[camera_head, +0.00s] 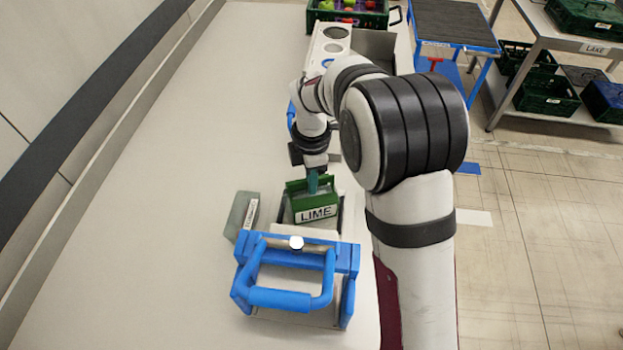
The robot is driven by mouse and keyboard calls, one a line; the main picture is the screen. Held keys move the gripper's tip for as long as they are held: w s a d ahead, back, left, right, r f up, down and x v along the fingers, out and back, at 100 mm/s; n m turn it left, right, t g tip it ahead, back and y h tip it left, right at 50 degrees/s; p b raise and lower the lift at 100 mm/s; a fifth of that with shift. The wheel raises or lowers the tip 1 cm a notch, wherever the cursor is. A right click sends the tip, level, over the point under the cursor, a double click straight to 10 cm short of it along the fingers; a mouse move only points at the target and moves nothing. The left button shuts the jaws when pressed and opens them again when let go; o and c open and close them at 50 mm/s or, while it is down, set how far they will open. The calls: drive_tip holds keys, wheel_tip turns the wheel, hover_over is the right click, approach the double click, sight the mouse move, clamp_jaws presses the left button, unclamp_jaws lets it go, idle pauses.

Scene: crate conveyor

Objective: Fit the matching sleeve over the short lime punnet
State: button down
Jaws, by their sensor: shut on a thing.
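A green piece with a white LIME label (316,214) stands in the middle of the worktop, and it looks like the sleeve. My gripper (313,184) is above it, with teal fingertips shut on its upper part. A dark base shows around its lower edge. I cannot make out a separate lime punnet under or inside it, nor tell how far the piece sits over anything. A grey-green block (242,215) with a white printed label lies close to its left, slightly tilted.
A blue handled frame (292,298) with a white knob stands just in front of the LIME piece. A white panel with round holes (333,38) and a green crate of fruit (349,14) are at the back. The worktop (170,200) is clear on the left.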

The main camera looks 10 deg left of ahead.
drive_tip(key=shift+f, duration=1.05)
drive_tip(key=c, duration=1.2)
unclamp_jaws()
drive_tip(key=shift+f, duration=0.1)
drive_tip(key=shift+o, duration=0.2)
drive_tip(key=shift+r, duration=3.65)
